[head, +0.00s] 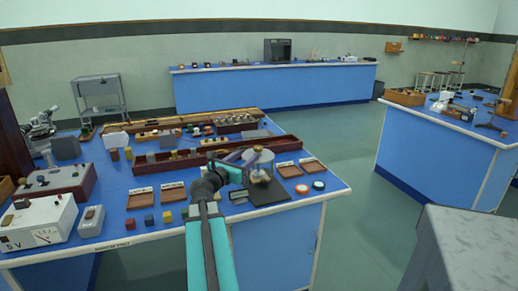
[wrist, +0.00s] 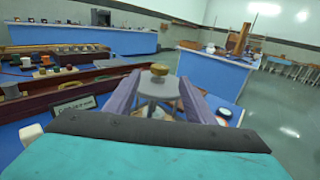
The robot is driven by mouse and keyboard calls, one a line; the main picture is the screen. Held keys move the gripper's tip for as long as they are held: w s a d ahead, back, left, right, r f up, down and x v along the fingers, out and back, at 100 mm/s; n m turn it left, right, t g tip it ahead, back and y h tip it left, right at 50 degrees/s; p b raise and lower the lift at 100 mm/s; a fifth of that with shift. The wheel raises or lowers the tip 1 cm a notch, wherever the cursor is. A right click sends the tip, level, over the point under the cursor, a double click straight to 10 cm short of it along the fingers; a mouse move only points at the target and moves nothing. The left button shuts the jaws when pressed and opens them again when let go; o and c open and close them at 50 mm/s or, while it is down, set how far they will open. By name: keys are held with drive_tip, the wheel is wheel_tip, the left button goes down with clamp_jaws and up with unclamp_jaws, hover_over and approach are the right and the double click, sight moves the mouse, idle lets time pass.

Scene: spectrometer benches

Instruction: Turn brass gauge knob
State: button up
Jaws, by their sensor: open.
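The brass knob (wrist: 159,70) stands on a round grey plate (wrist: 155,85) in the wrist view. It also shows small in the head view (head: 258,149), above an instrument with a dark base (head: 270,196) near the bench's right front. My gripper (wrist: 160,77) has its two purple-grey fingers spread, one on each side of the knob and plate in the picture. In the head view my gripper (head: 246,160) is at the instrument's left side. It is open and holds nothing. Contact between fingers and knob cannot be made out. My gripper hides part of the instrument.
The blue bench (head: 150,233) carries a long brown wooden tray (head: 220,157) behind the instrument. Small wooden trays (head: 313,167) lie to its right, and small coloured cubes (head: 149,220) to the left. Open floor (head: 350,215) separates this bench from the right-hand bench (head: 440,150).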

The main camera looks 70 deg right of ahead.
sight(255, 149)
drive_tip(key=shift+s+d, duration=0.25)
drive_tip(key=shift+d, duration=1.35)
drive_tip(key=shift+s+d, duration=0.3)
drive_tip(key=shift+d, duration=1.25)
drive_tip(key=shift+s+d, duration=0.25)
drive_tip(key=shift+d, duration=1.35)
drive_tip(key=shift+c, duration=0.2)
drive_tip(key=c, duration=1)
